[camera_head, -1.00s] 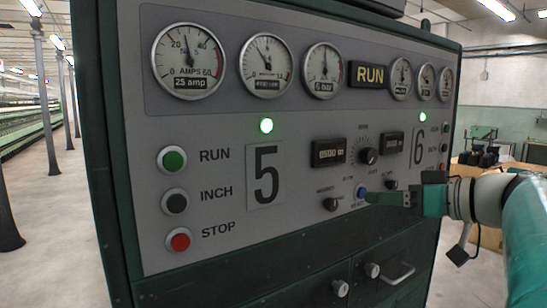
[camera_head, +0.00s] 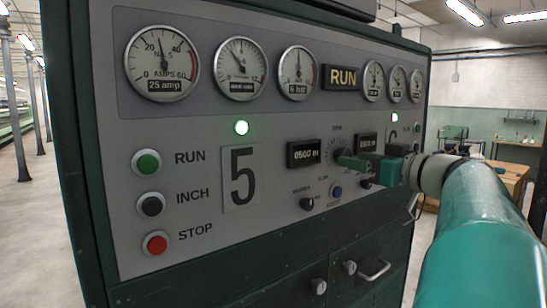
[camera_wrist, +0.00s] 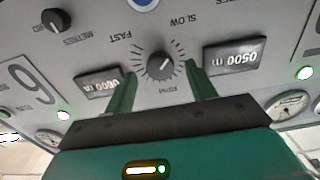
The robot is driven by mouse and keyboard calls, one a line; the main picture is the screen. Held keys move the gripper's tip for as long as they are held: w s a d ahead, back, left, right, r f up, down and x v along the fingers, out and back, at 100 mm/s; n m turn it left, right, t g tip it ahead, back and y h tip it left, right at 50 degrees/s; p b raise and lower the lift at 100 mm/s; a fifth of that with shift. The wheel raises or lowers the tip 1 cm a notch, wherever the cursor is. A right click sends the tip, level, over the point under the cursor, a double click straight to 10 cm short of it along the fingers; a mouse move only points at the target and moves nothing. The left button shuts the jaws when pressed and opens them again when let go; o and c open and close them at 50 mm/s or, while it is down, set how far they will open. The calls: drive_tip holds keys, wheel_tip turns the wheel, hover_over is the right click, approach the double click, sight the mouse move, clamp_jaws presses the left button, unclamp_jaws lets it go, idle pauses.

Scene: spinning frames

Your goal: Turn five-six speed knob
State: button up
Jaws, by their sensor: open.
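The speed knob (camera_wrist: 161,66) is a round black knob with a pale pointer line, set in a dial marked FAST, SLOW and RPM in the wrist view. My gripper (camera_wrist: 162,71) is open, with one green finger on either side of the knob and visible gaps to it. I cannot tell how far the fingertips are from the panel. In the head view my gripper (camera_head: 344,160) is at the panel between the two counters, and it mostly hides the knob there.
Counters reading 0500 m (camera_wrist: 237,57) and 0800 m (camera_wrist: 100,83) flank the knob. A METRES selector (camera_wrist: 55,20) and a blue button (camera_head: 336,191) are close by. RUN (camera_head: 147,162), INCH (camera_head: 151,205) and STOP (camera_head: 156,243) buttons sit at the left.

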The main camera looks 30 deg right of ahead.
drive_tip(key=shift+w+a, duration=0.15)
drive_tip(key=shift+w, duration=1.25)
drive_tip(key=c, duration=1)
